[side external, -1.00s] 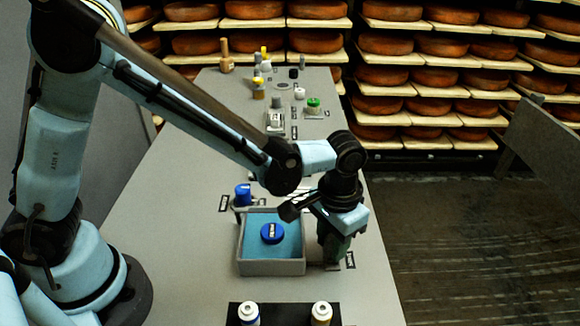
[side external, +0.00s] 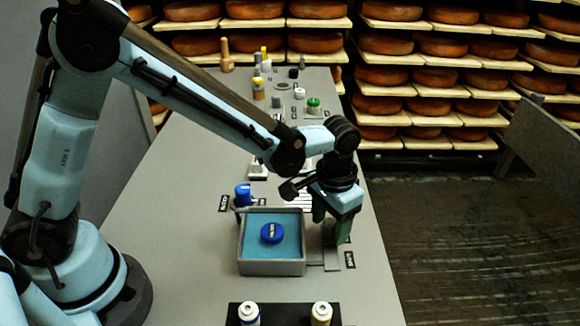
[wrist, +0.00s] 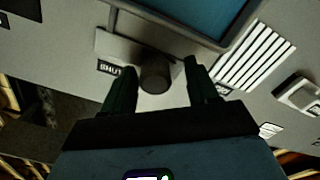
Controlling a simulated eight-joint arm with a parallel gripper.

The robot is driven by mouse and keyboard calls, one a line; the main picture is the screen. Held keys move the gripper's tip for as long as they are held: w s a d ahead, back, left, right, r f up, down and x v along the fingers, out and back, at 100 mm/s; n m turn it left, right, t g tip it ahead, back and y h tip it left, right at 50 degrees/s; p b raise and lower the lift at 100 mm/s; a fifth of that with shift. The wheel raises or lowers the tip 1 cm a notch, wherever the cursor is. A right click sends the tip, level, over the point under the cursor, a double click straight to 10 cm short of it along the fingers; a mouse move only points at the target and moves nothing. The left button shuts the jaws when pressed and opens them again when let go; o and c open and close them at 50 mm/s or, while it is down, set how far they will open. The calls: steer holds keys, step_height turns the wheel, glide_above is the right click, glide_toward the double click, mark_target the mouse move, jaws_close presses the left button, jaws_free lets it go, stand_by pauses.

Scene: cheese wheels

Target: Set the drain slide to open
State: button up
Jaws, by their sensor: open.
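The drain slide is a flat grey plate (wrist: 115,44) with a round dark knob (wrist: 154,76), beside the basin (wrist: 232,30). The plate's end lies beside the label reading SHUT (wrist: 110,68). In the side external view the slide plate (side external: 332,259) shows at the basin's right side, while its knob cannot be made out. My gripper (side external: 331,226) is open and points down near the basin's right wall. In the wrist view my gripper (wrist: 160,68) has one finger on each side of the knob, with gaps showing. Whether its tips reach knob height cannot be told.
The grey basin (side external: 241,250) holds blue liquid and a blue labelled disc (side external: 271,233). A blue knob (side external: 243,194) stands behind it. A black holder with two bottles (side external: 249,314) is in front. White stripes (wrist: 256,55) and a light switch-like block (wrist: 299,93) lie to the right.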

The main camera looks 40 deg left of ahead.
mark_target(329, 220)
steer(key=shift+r, duration=0.1)
step_height(329, 220, up, 12)
stand_by(0.5)
steer(key=shift+a, duration=0.1)
steer(key=s+a+n+t, duration=0.1)
steer(key=s+a+t, duration=0.2)
steer(key=a, duration=0.5)
steer(key=s+a+n+t, duration=0.1)
steer(key=s+a+t, duration=0.3)
steer(key=s+a, duration=0.2)
steer(key=shift+s+a, duration=0.3)
steer(key=shift+a, duration=0.9)
